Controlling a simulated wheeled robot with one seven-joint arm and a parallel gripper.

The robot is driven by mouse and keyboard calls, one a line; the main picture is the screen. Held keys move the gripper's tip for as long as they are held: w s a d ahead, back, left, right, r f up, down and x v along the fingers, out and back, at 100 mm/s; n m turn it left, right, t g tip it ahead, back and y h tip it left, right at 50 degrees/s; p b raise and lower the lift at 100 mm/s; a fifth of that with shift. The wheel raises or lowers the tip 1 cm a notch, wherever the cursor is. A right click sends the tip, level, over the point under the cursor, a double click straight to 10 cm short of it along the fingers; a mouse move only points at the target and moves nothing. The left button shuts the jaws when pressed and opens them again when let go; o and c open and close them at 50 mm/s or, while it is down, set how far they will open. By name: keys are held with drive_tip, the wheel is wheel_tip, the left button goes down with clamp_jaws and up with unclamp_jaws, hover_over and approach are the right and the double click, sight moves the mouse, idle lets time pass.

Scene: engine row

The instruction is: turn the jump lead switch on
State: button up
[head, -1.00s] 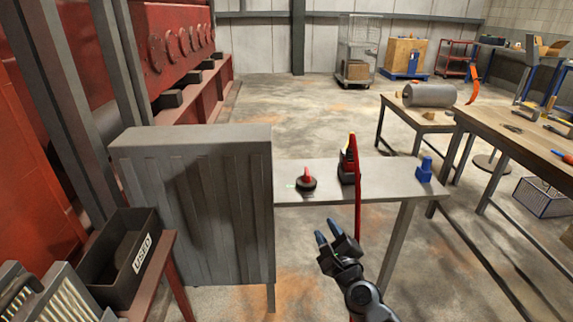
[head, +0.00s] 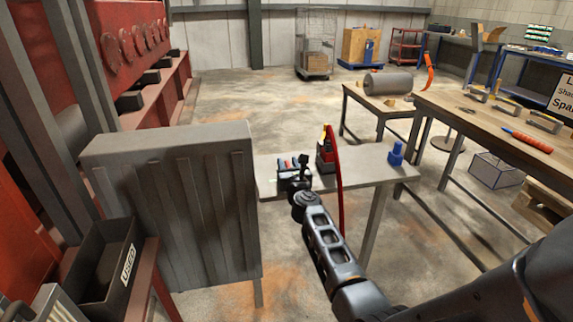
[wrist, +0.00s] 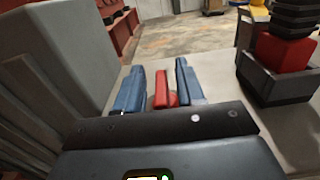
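The jump lead switch has a red handle (wrist: 166,90), seen in the wrist view between my two blue fingertips. In the head view its dark round base is mostly hidden by my gripper (head: 294,164). The switch sits on the narrow grey bench (head: 362,166). My gripper, also in the wrist view (wrist: 161,76), is open, with one finger on each side of the handle. The gaps beside the handle look narrow; contact is not clear.
A black and red unit (head: 325,153) stands just right of the switch, with a red strip (head: 340,195) hanging over the bench's front edge. A blue object (head: 396,153) is at the bench's right end. A tall grey cabinet (head: 175,205) closes off the left.

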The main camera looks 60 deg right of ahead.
drive_tip(key=shift+x, duration=0.9)
clamp_jaws()
